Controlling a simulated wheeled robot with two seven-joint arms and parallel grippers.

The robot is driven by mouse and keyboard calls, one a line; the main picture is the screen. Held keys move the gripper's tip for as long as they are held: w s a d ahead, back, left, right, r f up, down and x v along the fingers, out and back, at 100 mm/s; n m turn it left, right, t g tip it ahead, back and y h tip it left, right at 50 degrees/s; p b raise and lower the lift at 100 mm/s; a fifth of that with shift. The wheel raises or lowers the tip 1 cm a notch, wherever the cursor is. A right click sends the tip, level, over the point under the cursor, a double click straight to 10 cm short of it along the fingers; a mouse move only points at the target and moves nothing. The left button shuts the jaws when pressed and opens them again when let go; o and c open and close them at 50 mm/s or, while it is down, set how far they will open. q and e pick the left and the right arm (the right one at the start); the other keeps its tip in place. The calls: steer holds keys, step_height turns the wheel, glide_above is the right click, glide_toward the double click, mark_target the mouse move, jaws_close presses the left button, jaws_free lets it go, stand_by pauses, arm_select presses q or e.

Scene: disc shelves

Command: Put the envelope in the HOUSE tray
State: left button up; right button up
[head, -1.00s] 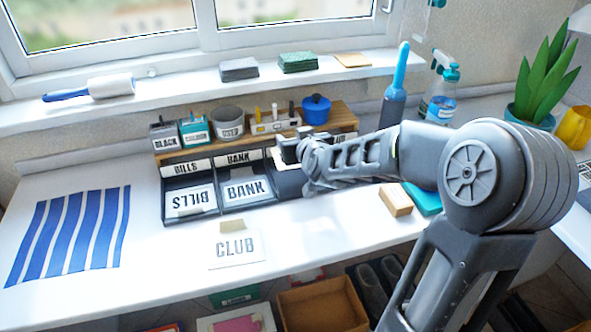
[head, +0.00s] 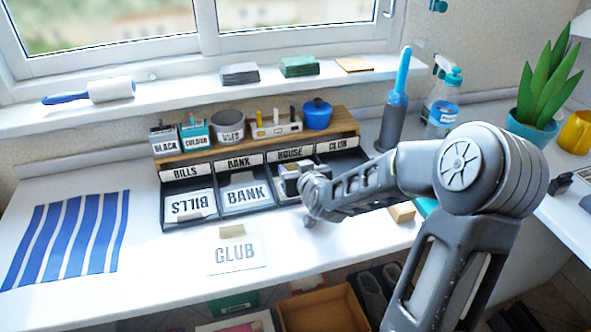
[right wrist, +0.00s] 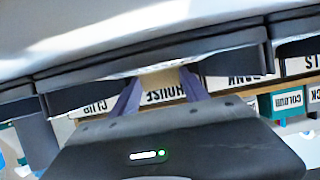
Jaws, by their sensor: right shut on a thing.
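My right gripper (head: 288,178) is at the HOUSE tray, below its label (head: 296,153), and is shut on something. In the right wrist view a tan tab (right wrist: 160,80) sits between its two fingers, with the HOUSE label (right wrist: 165,92) beyond. The tab looks like part of the envelope, which is mostly hidden. My gripper and forearm cover much of the HOUSE tray (head: 272,202). I cannot tell whether the envelope touches the tray floor. My left gripper is not in view.
A CLUB envelope (head: 236,254) lies on the table in front. A wooden shelf with pots, including a blue pot (head: 317,116), stands above the trays. A striped cloth (head: 70,235) lies left.

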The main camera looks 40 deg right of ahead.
steer(key=shift+f, duration=0.1)
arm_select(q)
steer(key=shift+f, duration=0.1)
arm_select(e)
steer(key=o, duration=1.3)
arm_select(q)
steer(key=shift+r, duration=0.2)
arm_select(e)
steer(key=shift+r, duration=0.25)
